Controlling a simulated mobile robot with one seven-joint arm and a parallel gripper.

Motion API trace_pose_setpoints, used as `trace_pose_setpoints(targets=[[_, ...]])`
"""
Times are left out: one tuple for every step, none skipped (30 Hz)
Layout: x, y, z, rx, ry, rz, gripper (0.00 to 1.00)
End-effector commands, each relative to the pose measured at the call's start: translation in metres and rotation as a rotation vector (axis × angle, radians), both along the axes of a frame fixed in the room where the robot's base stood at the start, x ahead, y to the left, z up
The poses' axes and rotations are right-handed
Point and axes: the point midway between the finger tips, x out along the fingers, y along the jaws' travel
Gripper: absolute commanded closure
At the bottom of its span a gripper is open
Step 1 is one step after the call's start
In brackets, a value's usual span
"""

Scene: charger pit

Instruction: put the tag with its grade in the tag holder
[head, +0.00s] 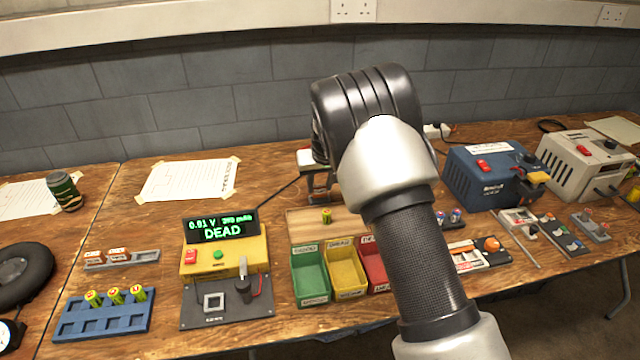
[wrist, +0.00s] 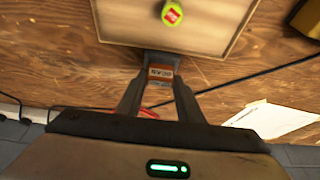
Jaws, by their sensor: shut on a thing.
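My gripper (wrist: 160,82) is shut on a small tag (wrist: 160,75) with an orange band and dark lettering, too small to read surely. The tag is beside the edge of a wooden tray (wrist: 215,45). A dark grey piece lies between tag and tray; I cannot tell whether it is the tag holder. A yellow-green battery with a red top (wrist: 172,13) stands on the tray, also seen in the head view (head: 327,216). There my arm hides most of the gripper. The tester display (head: 222,226) reads 0.81 V and DEAD.
Green (head: 310,276), yellow (head: 345,271) and red (head: 371,262) bins stand in front of the tray. A blue rack (head: 75,325) with several batteries is at the left front. Blue (head: 485,180) and cream (head: 583,160) chargers are at right. A cable runs behind the tray.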

Motion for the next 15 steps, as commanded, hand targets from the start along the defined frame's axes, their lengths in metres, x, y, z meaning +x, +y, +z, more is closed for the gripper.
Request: trace_pose_setpoints(targets=[[0.0,0.0,0.0,0.0,0.0,0.0,0.88],[0.0,0.0,0.0,0.0,0.0,0.0,0.88],[0.0,0.0,-0.001,0.0,0.0,0.0,0.88],[0.0,0.0,-0.001,0.0,0.0,0.0,0.88],[0.0,0.0,-0.002,0.0,0.0,0.0,0.88],[0.0,0.0,-0.003,0.0,0.0,0.0,0.88],[0.0,0.0,-0.003,0.0,0.0,0.0,0.88],[0.0,0.0,-0.004,0.0,0.0,0.0,0.88],[0.0,0.0,-0.005,0.0,0.0,0.0,0.88],[0.0,0.0,-0.006,0.0,0.0,0.0,0.88],[0.0,0.0,-0.007,0.0,0.0,0.0,0.88],[0.0,0.0,-0.008,0.0,0.0,0.0,0.88],[0.0,0.0,-0.009,0.0,0.0,0.0,0.88],[0.0,0.0,-0.009,0.0,0.0,0.0,0.88],[0.0,0.0,-0.01,0.0,0.0,0.0,0.88]])
